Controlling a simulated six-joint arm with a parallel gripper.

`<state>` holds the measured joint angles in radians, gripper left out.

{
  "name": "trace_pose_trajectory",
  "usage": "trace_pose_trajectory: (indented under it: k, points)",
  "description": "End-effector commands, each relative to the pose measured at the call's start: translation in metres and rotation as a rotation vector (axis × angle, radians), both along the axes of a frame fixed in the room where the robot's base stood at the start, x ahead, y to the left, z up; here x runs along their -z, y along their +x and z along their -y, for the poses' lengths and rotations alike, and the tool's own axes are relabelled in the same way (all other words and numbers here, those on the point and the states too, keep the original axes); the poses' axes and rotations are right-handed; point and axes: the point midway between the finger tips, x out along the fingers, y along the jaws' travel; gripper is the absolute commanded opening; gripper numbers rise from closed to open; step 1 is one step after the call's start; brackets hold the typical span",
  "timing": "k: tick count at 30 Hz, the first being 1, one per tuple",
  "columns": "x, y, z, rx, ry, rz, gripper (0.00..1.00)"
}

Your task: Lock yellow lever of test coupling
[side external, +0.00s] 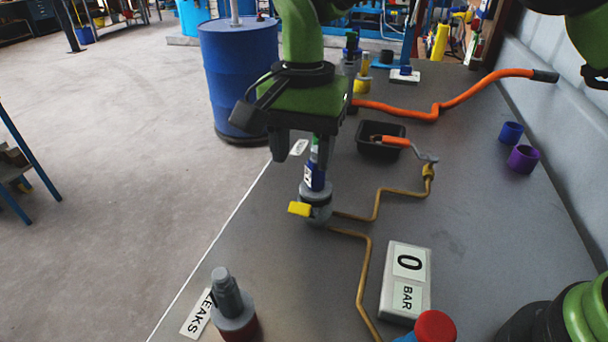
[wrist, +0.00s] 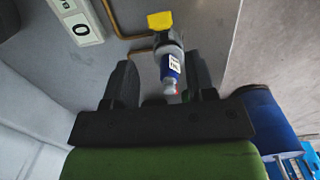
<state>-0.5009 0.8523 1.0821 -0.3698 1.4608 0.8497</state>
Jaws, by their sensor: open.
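The test coupling (side external: 316,196) is a round grey fitting near the left edge of the bench, joined to brass pipes. Its yellow lever (side external: 299,208) sticks out to the left; in the wrist view the lever (wrist: 159,20) is beyond the coupling. A blue cylinder with a white label (side external: 314,178) stands upright in the coupling; it also shows in the wrist view (wrist: 171,68). My gripper (side external: 301,152) points down just above the coupling. In the wrist view its open fingers (wrist: 162,62) lie either side of the blue cylinder, with gaps; it holds nothing. I cannot tell their exact height against it.
A pressure box reading 0 BAR (side external: 406,282) lies right of the brass pipe. A grey-topped fitting (side external: 232,305) stands by the LEAKS label at front. Blue (side external: 511,132) and purple (side external: 523,159) cups stand right.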

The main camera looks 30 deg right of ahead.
Motion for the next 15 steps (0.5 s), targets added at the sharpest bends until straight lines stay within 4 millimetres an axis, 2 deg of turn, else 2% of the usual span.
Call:
trace_pose_trajectory:
  k: [5, 15]
  points:
    - [0.008, -0.004, -0.004, -0.004, -0.034, 0.045, 0.51]
    - [0.069, -0.004, -0.004, -0.002, -0.034, 0.040, 0.51]
